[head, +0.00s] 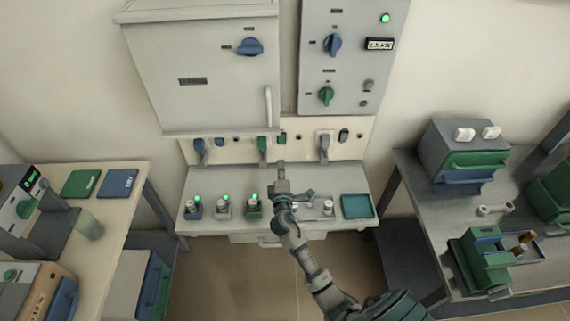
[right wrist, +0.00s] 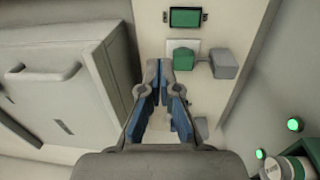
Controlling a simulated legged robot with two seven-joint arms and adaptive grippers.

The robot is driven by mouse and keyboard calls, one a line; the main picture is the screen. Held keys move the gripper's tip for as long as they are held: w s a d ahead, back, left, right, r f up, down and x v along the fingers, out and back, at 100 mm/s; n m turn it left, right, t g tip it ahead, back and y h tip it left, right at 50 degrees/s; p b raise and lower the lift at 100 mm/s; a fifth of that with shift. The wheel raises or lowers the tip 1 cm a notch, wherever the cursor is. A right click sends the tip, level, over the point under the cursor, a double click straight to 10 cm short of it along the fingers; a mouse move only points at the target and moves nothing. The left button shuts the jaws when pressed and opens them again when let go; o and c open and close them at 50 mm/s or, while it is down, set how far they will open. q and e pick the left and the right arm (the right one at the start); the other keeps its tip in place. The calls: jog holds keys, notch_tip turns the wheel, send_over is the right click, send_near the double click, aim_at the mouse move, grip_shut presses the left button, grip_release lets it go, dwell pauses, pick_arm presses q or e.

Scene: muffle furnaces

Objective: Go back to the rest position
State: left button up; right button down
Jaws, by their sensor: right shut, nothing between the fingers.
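My right arm comes up from the bottom right in the head view. My right gripper (head: 280,172) is at the front of the furnace, above the back of the middle table, just below the row of switches. In the right wrist view its blue-padded fingers (right wrist: 166,92) are shut with nothing held between them. They point toward a pale panel with a green switch (right wrist: 182,57) and a grey block (right wrist: 224,64). My left gripper is not in view.
The grey furnace (head: 205,90) and control panel (head: 350,60) stand behind. The middle table (head: 275,214) carries several small devices with green lamps and a teal tray (head: 357,206). Side tables hold a frosted cup (head: 89,225) at left and a grey machine (head: 462,150) at right.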

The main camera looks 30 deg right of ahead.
jog(key=s+a+f+m+g+y, duration=0.25)
jog(key=s+f+m+g, duration=0.4)
jog(key=s+f, duration=0.8)
jog(key=s+a+f+m+g+y, duration=0.1)
jog(key=s+a+f+g+y, duration=0.2)
jog(key=s, duration=0.5)
jog(key=s+a+f+m+g+y, duration=0.1)
jog(key=s+a+g+y, duration=0.1)
jog(key=s+a, duration=0.45)
jog(key=s+a+f+m+g+y, duration=0.1)
jog(key=s+a+g+y, duration=0.15)
jog(key=s, duration=0.65)
pick_arm(q)
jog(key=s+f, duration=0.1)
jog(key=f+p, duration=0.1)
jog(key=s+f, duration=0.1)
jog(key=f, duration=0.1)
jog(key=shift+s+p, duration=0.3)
jog(key=shift+p, duration=0.1)
pick_arm(e)
jog(key=s+f, duration=0.1)
jog(key=f, duration=1.2)
jog(key=s+f, duration=0.2)
jog(key=f, duration=1.2)
jog(key=shift+s+a+g, duration=0.3)
jog(key=shift+a, duration=0.1)
